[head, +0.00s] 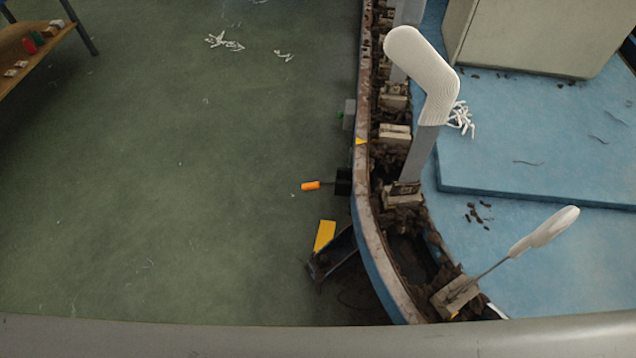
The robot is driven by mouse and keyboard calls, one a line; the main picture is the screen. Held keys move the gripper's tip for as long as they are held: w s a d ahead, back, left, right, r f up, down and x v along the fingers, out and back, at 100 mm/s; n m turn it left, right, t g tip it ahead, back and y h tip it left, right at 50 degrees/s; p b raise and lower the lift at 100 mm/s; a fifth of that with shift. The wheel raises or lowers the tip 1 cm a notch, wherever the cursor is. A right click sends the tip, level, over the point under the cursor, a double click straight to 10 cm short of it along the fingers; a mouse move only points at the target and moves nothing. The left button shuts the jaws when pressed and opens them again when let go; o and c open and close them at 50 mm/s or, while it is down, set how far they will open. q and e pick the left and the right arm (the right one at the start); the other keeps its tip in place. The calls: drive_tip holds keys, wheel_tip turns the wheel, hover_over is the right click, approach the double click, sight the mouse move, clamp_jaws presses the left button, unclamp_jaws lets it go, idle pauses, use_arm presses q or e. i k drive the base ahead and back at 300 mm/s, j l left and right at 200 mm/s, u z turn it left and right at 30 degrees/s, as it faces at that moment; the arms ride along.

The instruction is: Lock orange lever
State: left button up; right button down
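The orange lever (311,186) shows in the head view left of the machine's curved rim. Its orange grip sits at the end of a thin dark rod, which runs into a black mount (343,181) on the rim's outer side. The lever points left, out over the green floor. Whether it is locked cannot be told from this view. Neither of my grippers is in view.
The curved machine rim (369,215) carries upright sock forms, one wearing a white sock (423,75). A yellow pedal (325,236) sits below the lever. A wooden table (28,40) stands at top left. The green floor (170,200) is mostly open.

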sight(307, 186)
drive_tip(key=i+j, duration=0.2)
drive_tip(key=j, duration=0.25)
drive_tip(key=i+j+u, duration=0.15)
drive_tip(key=j, duration=0.3)
drive_tip(key=i+j, duration=0.3)
drive_tip(key=j+u, duration=0.05)
drive_tip(key=j, duration=0.05)
